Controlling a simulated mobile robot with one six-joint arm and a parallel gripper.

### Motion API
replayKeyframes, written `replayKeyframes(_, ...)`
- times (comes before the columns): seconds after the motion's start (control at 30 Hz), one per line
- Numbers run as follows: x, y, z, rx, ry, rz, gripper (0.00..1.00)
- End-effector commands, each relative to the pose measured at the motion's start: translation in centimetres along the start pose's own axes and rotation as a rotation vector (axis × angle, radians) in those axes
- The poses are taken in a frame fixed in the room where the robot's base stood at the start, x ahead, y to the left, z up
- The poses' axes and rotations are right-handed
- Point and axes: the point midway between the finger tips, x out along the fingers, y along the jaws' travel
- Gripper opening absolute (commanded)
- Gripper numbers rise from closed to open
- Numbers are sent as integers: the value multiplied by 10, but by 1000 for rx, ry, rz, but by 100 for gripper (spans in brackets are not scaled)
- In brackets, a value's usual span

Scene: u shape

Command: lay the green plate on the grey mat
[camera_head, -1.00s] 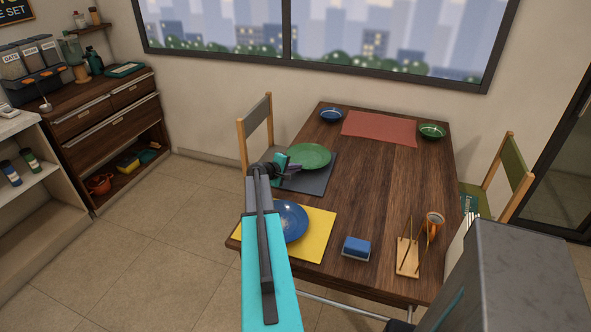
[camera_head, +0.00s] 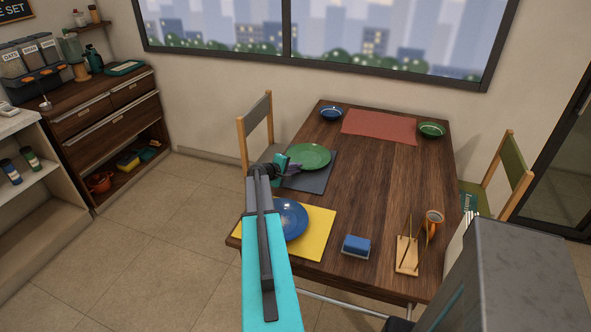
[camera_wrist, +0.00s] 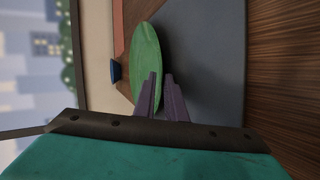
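The green plate (camera_head: 308,157) shows over the far part of the grey mat (camera_head: 317,181), at the table's left side. In the wrist view the plate (camera_wrist: 146,60) is seen at a slant, with the grey mat (camera_wrist: 208,60) beyond and to its right. My gripper (camera_head: 292,168) is at the plate's near-left rim. In the wrist view my gripper's fingers (camera_wrist: 161,76) are close together with the rim between them, and look shut on it. I cannot tell whether the plate's underside touches the mat.
A blue plate (camera_head: 291,219) sits on a yellow mat (camera_head: 318,236) nearer me. A chair (camera_head: 256,130) is at the left edge. The table's middle is clear.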

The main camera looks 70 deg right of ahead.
Motion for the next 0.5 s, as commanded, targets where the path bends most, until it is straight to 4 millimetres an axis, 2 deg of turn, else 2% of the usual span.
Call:
replayKeyframes(0.27,-16,0,0,0,2,1,11)
replayKeyframes(0.5,-45,-1,1,0,2,0,11)
